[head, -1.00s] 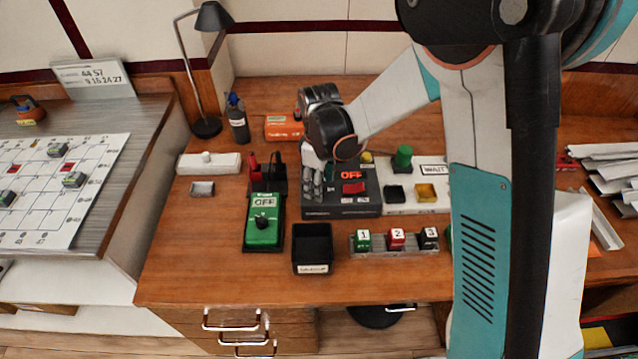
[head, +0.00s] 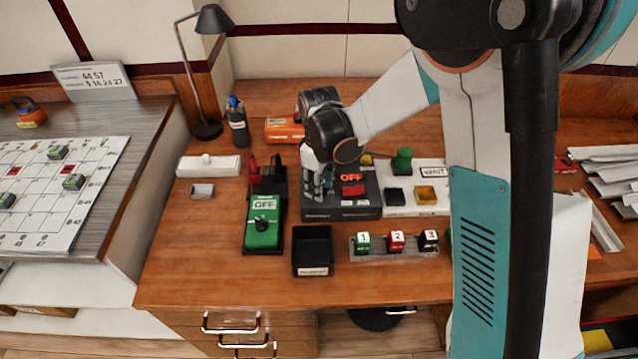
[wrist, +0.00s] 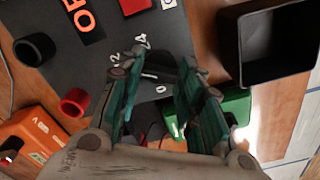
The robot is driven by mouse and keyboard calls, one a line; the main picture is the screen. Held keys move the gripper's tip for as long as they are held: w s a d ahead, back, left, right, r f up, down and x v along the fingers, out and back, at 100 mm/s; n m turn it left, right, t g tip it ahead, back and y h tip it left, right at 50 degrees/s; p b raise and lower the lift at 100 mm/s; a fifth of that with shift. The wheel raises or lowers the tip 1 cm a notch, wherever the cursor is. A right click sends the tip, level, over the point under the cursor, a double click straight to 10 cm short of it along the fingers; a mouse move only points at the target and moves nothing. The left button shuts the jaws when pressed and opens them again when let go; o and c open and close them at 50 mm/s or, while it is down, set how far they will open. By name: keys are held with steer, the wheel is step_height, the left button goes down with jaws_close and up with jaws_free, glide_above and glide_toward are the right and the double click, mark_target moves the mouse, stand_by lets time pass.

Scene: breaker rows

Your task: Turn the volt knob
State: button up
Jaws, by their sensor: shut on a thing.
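The volt knob (wrist: 162,74) is a dark knob on a dark grey panel box (head: 345,207), with the figures 12, 24 and 0 printed around it in the wrist view. A red OFF display (head: 351,177) is lit on the box, above a red rocker switch (head: 353,190). My gripper (wrist: 160,64) is shut on the knob, with a teal finger on either side of it. In the head view my gripper (head: 321,183) is at the left part of the box and hides the knob.
A green device (head: 262,238) with a black dial is left of the panel box. An empty black bin (head: 312,268) and numbered blocks (head: 396,241) stand in front. A white panel (head: 410,208) is close on the right. Red and black posts (wrist: 75,102) are near my fingers.

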steer(key=m, duration=0.4)
steer(key=shift+m, duration=2.3)
steer(key=o, duration=1.1)
steer(key=shift+c, duration=0.2)
step_height(320, 180, up, 12)
